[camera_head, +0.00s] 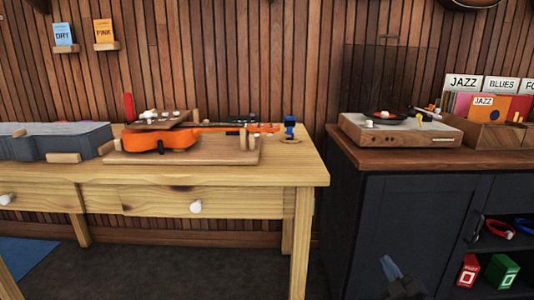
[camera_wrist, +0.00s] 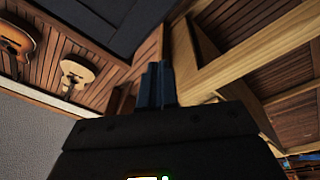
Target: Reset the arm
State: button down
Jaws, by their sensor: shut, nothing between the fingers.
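My gripper (camera_head: 389,266) shows at the bottom of the head view, in front of the dark cabinet. Only its blue-grey fingers and part of its dark body are in that picture; the rest of my arm is out of frame. In the wrist view my gripper (camera_wrist: 156,72) has its fingers side by side and closed. Nothing is held between them.
A wooden workbench (camera_head: 255,205) bears an orange ukulele (camera_head: 160,138) and a grey case (camera_head: 70,138). The dark cabinet (camera_head: 400,225) bears a record player (camera_head: 400,133) and a record crate (camera_head: 490,134). Open floor (camera_head: 170,270) shows under the bench.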

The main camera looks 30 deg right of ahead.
jog(key=s+a+f+m+y, duration=0.15)
jog(key=s+a, duration=0.25)
jog(key=a, duration=0.7)
jog(key=s+a+m+y, duration=0.15)
jog(key=s+a, duration=0.25)
jog(key=a, duration=0.8)
jog(key=s+a+r+m+g+y, duration=0.1)
jog(key=s+a+r, duration=0.1)
jog(key=s+a, duration=0.45)
jog(key=s+a+r+m+y, duration=0.1)
jog(key=s+a+r, duration=0.2)
jog(key=s+a, duration=0.35)
jog(key=s+r+g+y, duration=0.2)
jog(key=s+r+y, duration=0.1)
jog(key=s+r, duration=0.75)
notch_tip(320, 180, up, 18)
jog(key=s+p, duration=0.1)
jog(key=p, duration=1.7)
jog(key=shift+s+a+f+m, duration=0.2)
jog(key=shift+a+f+m, duration=0.05)
jog(key=shift+m, duration=0.05)
